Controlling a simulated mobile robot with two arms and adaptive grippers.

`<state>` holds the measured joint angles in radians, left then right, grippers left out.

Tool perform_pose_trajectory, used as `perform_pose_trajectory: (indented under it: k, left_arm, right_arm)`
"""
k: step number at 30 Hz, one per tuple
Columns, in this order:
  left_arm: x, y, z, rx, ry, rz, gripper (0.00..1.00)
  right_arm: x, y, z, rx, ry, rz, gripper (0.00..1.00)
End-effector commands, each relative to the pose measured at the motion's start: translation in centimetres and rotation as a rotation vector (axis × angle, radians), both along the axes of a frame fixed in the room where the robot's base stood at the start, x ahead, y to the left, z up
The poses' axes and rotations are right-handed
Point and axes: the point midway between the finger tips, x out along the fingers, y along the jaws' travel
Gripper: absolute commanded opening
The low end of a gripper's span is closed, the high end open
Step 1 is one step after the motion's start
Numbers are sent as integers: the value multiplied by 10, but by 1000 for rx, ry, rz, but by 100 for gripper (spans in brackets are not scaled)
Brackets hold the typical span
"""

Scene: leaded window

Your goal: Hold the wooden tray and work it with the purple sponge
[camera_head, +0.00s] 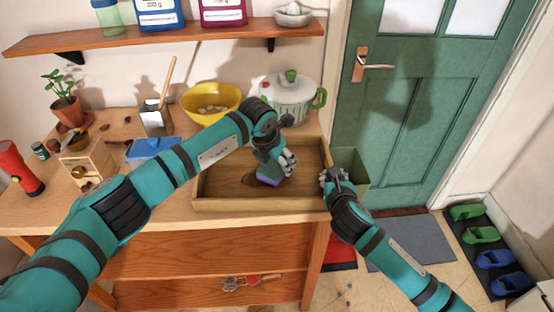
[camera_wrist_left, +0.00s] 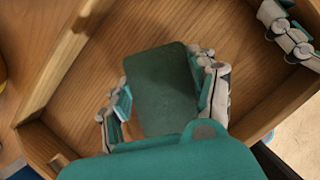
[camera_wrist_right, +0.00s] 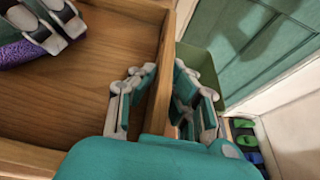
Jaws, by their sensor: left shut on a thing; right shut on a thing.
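The wooden tray (camera_head: 225,178) lies on the workbench near its right end. The purple sponge (camera_head: 268,181) is inside the tray, right of its middle. My left gripper (camera_head: 282,166) is shut on the sponge, whose dark green top (camera_wrist_left: 165,90) shows between the fingers in the left wrist view. I cannot tell whether the sponge touches the tray floor. My right gripper (camera_head: 331,177) is shut on the tray's right wall; in the right wrist view, its fingers (camera_wrist_right: 158,95) stand on both sides of that wall (camera_wrist_right: 164,82).
A yellow bowl (camera_head: 207,104), a lidded pot (camera_head: 287,103) and a blue object (camera_head: 152,148) stand around the tray. A green bin (camera_head: 352,172) is close by its right side. A red flashlight (camera_head: 17,168) stands at the far left. A shelf (camera_head: 165,39) runs above.

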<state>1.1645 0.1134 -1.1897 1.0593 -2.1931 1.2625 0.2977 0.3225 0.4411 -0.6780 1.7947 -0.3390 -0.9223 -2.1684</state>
Motion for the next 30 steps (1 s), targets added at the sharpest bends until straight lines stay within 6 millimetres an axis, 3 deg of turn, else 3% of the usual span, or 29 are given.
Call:
perform_pose_trajectory:
  k: [20, 30]
  left_arm:
    - [0, 1, -12, 1, 0, 0, 34]
    - [0, 25, -12, 1, 0, 0, 34]
  right_arm:
    - [0, -1, 0, -3, 0, -1, 0]
    - [0, -1, 0, -3, 0, -1, 0]
